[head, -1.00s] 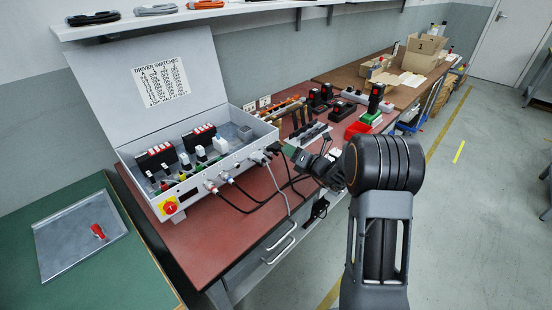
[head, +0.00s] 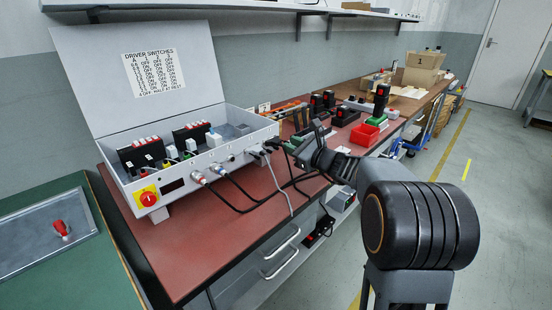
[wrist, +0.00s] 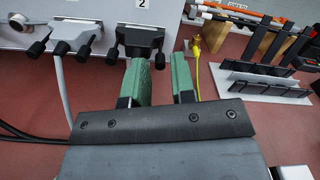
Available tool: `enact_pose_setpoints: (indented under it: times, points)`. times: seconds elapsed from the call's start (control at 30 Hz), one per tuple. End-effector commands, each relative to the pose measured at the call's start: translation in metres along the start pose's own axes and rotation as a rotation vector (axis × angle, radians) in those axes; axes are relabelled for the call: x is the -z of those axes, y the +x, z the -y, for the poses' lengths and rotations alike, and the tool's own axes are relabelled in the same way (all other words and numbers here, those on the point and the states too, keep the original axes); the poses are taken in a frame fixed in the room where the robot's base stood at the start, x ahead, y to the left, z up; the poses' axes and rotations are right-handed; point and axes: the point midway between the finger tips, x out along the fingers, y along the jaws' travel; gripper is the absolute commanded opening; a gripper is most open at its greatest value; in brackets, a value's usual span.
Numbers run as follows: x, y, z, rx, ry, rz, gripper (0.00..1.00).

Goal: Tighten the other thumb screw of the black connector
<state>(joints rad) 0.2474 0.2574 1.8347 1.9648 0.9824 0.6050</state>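The black connector (wrist: 140,37) is plugged into the grey box's front panel under a "2" label, with a thumb screw on each side. Its left thumb screw (wrist: 112,56) is clear of my fingers. Its right thumb screw (wrist: 160,60) appears between the tips of my two green fingers. My gripper (wrist: 161,63) is open, with a gap between the fingers; I cannot tell whether either touches the screw. In the head view the connector is small beside the gripper, at the right end of the grey box (head: 170,183).
A grey connector (wrist: 72,35) with a cable is to the left. A yellow cable (wrist: 196,65) hangs just right of my fingers. A white rack with black pieces (wrist: 262,80) stands further right. Dark cables (head: 240,195) hang over the red bench (head: 200,250).

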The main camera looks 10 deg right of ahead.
Motion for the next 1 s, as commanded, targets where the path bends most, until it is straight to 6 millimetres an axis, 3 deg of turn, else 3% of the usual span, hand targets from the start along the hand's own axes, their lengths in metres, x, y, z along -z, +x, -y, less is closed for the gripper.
enact_pose_setpoints:
  times: [0.37,0.7,0.8,1.0]
  points:
    - [0.007,0.000,-0.002,0.001,-0.223,0.002,0.24]
    - [0.009,0.000,-0.003,0.002,-0.674,0.001,0.24]
    - [-0.001,0.000,0.000,0.000,-0.837,0.000,0.24]
    - [-0.001,0.000,0.001,0.000,-0.970,0.000,0.24]
